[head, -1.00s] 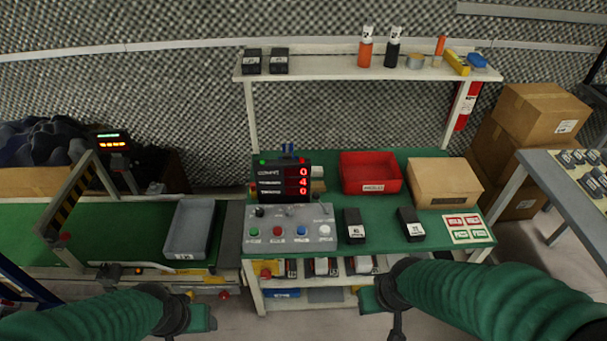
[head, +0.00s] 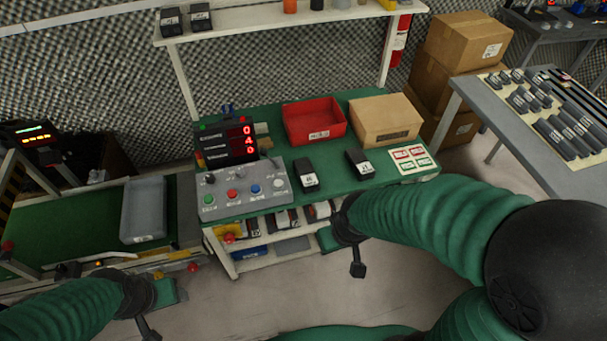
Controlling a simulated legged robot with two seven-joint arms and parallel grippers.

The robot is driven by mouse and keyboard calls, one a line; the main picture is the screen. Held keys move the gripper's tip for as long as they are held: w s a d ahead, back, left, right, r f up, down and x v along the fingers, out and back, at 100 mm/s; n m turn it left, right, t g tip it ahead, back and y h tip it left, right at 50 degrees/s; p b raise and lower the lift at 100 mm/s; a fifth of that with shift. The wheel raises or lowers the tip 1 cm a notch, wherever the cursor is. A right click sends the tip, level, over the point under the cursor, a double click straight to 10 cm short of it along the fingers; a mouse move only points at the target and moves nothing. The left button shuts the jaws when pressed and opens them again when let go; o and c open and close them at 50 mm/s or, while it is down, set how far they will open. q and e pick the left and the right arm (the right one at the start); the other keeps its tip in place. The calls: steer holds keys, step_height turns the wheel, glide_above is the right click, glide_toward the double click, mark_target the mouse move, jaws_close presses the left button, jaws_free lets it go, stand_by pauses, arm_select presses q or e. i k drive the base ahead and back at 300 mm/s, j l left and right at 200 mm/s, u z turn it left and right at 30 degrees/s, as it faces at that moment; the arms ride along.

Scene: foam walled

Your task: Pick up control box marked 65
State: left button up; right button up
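Two black control boxes with white labels stand on the green bench top, one left (head: 306,175) and one right (head: 360,164). Two more black boxes, left (head: 171,21) and right (head: 201,17), stand on the upper shelf. Their label numbers are too small to read, so I cannot tell which is 65. My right gripper (head: 344,252) is in front of the bench's front edge, below the bench boxes and apart from them. My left gripper (head: 160,308) is low at the left, in front of the conveyor. Neither visibly holds anything; their finger openings are unclear.
A grey button panel (head: 238,196) and red-digit display (head: 228,143) stand left on the bench. A red bin (head: 314,122) and cardboard box (head: 385,118) are behind the boxes. A grey tray (head: 143,208) lies on the conveyor. A side table (head: 520,120) stands right.

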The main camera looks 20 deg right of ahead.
mark_target(309, 183)
steer(key=i+l+u, duration=0.15)
steer(key=l+u, duration=0.15)
steer(key=l, duration=0.15)
steer(key=i+l+u, duration=0.15)
steer(key=l+u, duration=0.15)
steer(key=l, duration=0.15)
steer(key=i+l+u, duration=0.1)
steer(key=l+u, duration=0.2)
steer(key=l, duration=0.15)
